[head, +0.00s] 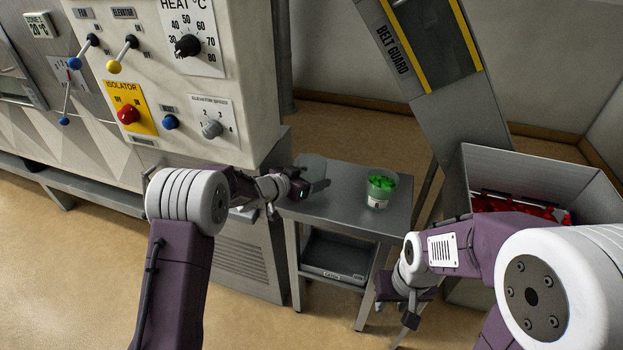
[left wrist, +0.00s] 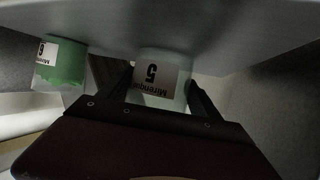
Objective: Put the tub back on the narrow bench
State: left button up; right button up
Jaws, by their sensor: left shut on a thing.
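A pale, clear tub (head: 312,167) is at the left end of the narrow grey metal bench (head: 345,207). My left gripper (head: 318,186) is shut on it. In the left wrist view the tub (left wrist: 160,78) sits between the two fingers, with a white label marked 5. That view is upside down, and the tub's base is at or very close to the bench top; I cannot tell if it touches. A second tub (head: 380,189) with green pieces stands upright on the bench to the right. My right gripper (head: 396,312) hangs open and empty in front of the bench.
A grey bin (head: 530,170) with red pieces stands right of the bench. The belt guard chute (head: 425,50) rises behind. The control panel (head: 190,80) with knobs and levers is at the left. A dark tray (head: 335,256) sits on the bench's lower shelf.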

pick_arm(q)
jog(key=shift+f, duration=0.15)
jog(key=o, duration=1.8)
jog(key=shift+c, duration=0.2)
jog(key=shift+a+r, duration=0.1)
jog(key=shift+r, duration=0.2)
jog(key=p+v, duration=0.1)
jog(key=v, duration=0.9)
jog(key=shift+s+a+r+p, duration=0.15)
jog(key=shift+p, duration=0.25)
jog(key=shift+s+a+r, duration=0.2)
jog(key=shift+s+a, duration=0.2)
jog(key=shift+s, duration=0.1)
